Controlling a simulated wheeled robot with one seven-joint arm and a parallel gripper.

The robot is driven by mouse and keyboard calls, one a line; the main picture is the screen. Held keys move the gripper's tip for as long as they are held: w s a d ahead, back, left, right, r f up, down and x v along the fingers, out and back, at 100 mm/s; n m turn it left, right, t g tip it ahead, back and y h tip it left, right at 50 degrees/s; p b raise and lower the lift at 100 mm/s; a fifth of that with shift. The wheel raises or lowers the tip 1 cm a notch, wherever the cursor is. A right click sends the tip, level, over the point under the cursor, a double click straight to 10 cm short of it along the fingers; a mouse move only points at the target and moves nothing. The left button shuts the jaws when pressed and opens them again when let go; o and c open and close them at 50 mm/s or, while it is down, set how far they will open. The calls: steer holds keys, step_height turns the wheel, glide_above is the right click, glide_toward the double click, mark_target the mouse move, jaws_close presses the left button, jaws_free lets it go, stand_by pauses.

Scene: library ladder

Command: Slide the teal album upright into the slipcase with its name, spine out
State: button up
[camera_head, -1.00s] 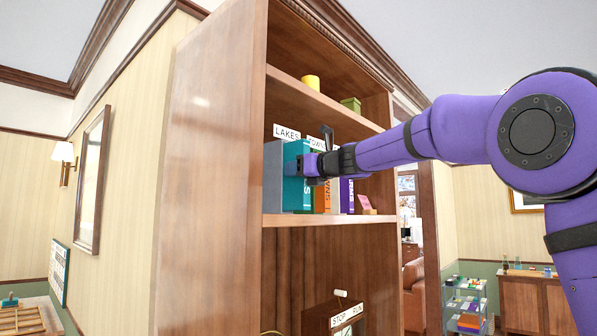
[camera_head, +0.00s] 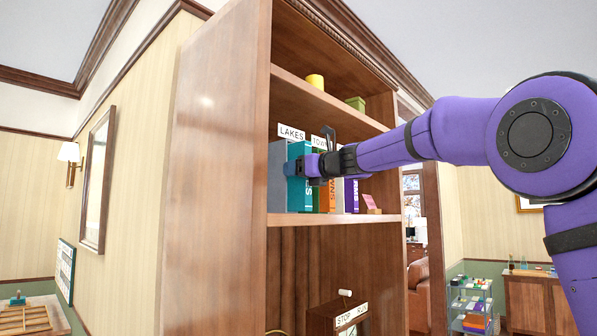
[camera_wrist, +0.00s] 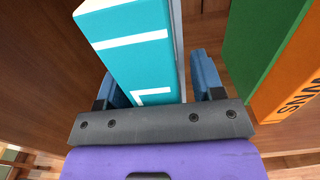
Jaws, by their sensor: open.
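The teal album (camera_head: 300,195) stands upright on the middle shelf under the LAKES sign (camera_head: 291,132), its lettered spine facing out. It stands beside a grey slipcase wall (camera_head: 278,180); a thin grey-blue edge also shows along the album in the wrist view (camera_wrist: 177,45). How deep it sits is hard to tell. My gripper (camera_head: 303,167) is at the spine. In the wrist view the teal spine (camera_wrist: 135,50), with white bands and part of a letter, lies between my open blue fingers (camera_wrist: 158,88), with a gap at the right finger. The lower spine is hidden by my gripper.
Green (camera_wrist: 258,50) and orange (camera_wrist: 290,75) albums stand just right of my gripper, with a purple one (camera_head: 351,193) beyond. A pink card (camera_head: 370,202) sits farther right. The tall bookcase side (camera_head: 220,150) is close on the left, and a shelf (camera_head: 325,98) runs above.

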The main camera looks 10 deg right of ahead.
steer(key=v, duration=1)
steer(key=shift+s+d, duration=0.2)
steer(key=shift+s, duration=0.1)
steer(key=shift+c, duration=0.3)
